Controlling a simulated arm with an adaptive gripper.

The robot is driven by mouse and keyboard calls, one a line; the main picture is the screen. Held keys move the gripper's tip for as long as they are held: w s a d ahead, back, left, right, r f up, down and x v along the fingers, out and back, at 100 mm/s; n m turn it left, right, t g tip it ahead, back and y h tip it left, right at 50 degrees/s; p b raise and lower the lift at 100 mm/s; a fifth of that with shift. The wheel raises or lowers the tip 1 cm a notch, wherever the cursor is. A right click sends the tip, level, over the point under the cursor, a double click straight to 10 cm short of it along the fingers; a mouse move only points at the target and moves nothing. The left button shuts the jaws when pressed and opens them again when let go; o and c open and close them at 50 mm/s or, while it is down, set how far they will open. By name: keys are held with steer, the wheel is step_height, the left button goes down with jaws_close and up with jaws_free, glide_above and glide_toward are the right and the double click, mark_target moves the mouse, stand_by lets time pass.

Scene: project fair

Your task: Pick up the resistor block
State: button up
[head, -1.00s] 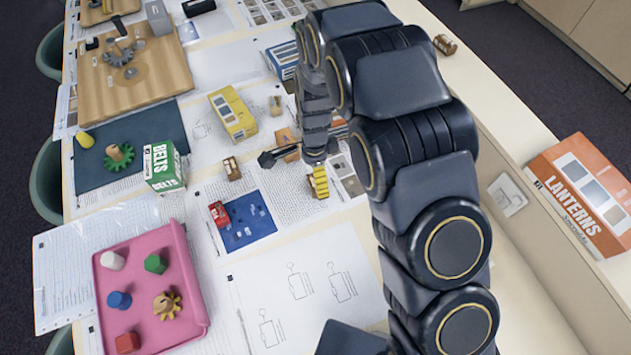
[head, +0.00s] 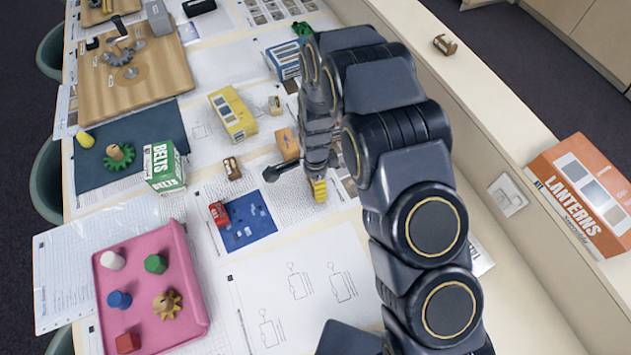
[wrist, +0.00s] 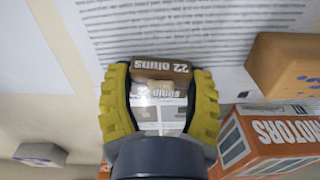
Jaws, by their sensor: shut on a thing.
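The resistor block (wrist: 162,74) is brown with a white label reading "22 ohms". In the wrist view it lies between the two yellow ribbed fingers of my gripper (wrist: 160,108), which is shut on it. The block is low over a printed sheet; I cannot tell whether it touches the sheet. In the head view my gripper (head: 318,190) points down at the right of the blue mat, and the block in it is hidden there.
An orange block (wrist: 285,65) and an orange MOTORS box (wrist: 265,138) stand close at the right in the wrist view. In the head view, a blue mat (head: 248,232) with a red piece (head: 218,213) lies left of my gripper. A pink tray (head: 180,252) is farther left.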

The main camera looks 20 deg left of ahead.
steer(key=shift+r, duration=0.55)
step_height(320, 180, up, 2)
steer(key=shift+r, duration=0.2)
steer(key=s+d+r, duration=0.8)
steer(key=s+r, duration=0.1)
steer(key=s, duration=0.2)
steer(key=shift+s+d+r, duration=0.15)
steer(key=shift+r, duration=0.15)
